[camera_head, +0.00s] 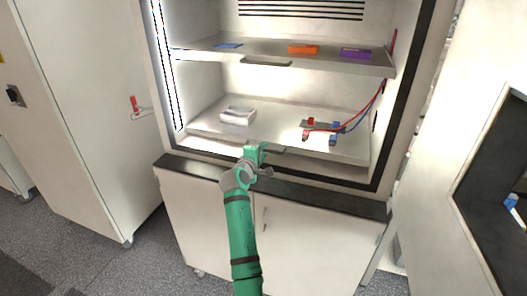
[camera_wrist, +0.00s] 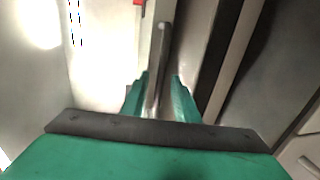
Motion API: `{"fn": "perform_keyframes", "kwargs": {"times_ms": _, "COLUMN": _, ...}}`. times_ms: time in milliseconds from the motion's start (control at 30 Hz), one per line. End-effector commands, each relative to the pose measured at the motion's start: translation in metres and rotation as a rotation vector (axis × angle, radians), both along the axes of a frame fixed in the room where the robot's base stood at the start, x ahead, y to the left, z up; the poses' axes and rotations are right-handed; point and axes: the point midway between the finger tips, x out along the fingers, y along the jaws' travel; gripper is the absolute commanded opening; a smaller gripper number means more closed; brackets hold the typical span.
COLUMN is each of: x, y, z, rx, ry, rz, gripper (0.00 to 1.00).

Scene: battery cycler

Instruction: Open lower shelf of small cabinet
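The lower shelf (camera_head: 275,128) of the lit cabinet is a pale tray. It holds a white block (camera_head: 238,116) and red and blue clips on a small plate (camera_head: 322,127). My green gripper (camera_head: 256,152) is at the middle of its front edge, by the shelf's grey handle (camera_head: 275,150), which it partly hides. In the wrist view, a grey handle bar (camera_wrist: 162,62) runs between the two green fingers of my gripper (camera_wrist: 160,85). The fingers stand apart, with gaps visible beside the bar. Whether either finger touches it is unclear.
The upper shelf (camera_head: 215,52) overhangs with blue, orange and purple items and its own handle (camera_head: 266,62). A dark ledge (camera_head: 320,194) tops the white lower doors (camera_head: 315,235). A tall white cabinet (camera_head: 85,110) stands left. Another unit with a dark opening (camera_head: 495,180) stands right.

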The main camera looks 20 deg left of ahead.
Motion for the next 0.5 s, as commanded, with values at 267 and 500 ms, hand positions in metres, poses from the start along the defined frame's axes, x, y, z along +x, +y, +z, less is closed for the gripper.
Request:
{"fn": "perform_keyframes", "kwargs": {"times_ms": 267, "x": 0.0081, "y": -0.0008, "z": -0.0010, "rx": 0.001, "ry": -0.001, "rz": 0.000, "gripper": 0.28}}
{"fn": "perform_keyframes", "kwargs": {"times_ms": 500, "x": 0.0089, "y": -0.0043, "z": -0.0012, "rx": 0.000, "ry": 0.000, "rz": -0.004, "gripper": 0.11}}
